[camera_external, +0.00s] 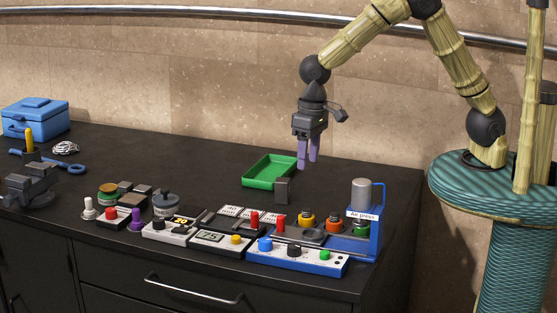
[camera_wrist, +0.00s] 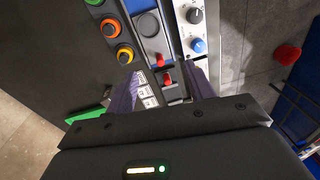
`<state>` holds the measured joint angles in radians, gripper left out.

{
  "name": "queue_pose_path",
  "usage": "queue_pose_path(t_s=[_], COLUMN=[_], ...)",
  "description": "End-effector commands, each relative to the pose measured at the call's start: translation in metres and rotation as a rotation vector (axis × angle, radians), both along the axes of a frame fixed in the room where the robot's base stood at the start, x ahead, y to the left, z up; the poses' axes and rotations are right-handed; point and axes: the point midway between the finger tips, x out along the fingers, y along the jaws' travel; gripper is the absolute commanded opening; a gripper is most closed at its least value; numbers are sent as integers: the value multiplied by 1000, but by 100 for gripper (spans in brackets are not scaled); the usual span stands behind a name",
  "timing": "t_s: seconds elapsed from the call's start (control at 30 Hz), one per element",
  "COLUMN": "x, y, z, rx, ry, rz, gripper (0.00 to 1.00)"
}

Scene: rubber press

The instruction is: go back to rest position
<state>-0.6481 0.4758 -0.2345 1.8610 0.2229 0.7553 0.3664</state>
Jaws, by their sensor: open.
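My gripper (camera_external: 308,163) hangs above the black worktop, its purple fingers pointing down near the green tray (camera_external: 257,181). In the wrist view the two purple fingers of my gripper (camera_wrist: 163,90) stand apart with nothing held between them. Below and beyond them shows the blue press panel (camera_wrist: 150,28), with red levers and a row of coloured round buttons. In the external view the air press (camera_external: 362,215) stands at the right end of the worktop, clear of my gripper.
Several control boxes with knobs and switches line the worktop's front, including a box with a display (camera_external: 222,240). A blue toolbox (camera_external: 35,117), a vise (camera_external: 30,188) and a blue wrench (camera_external: 75,168) sit at the left. The worktop's back middle (camera_external: 180,165) is clear.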

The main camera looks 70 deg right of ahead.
Motion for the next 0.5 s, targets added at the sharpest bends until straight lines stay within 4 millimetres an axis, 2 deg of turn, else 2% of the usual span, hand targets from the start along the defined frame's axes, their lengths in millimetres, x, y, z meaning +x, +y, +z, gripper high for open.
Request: queue_pose_path(t_s=[0.03, 0.2, 0.4, 0.5], x=[-4, -29, -78, -104], y=[-28, -105, -178, -204], z=[5, 11, 14, 13], rx=[4, -2, -33, -55], ry=[-11, -63, -130, -160], rz=[-13, -4, 24, 43], gripper=[53, 53, 53, 53])
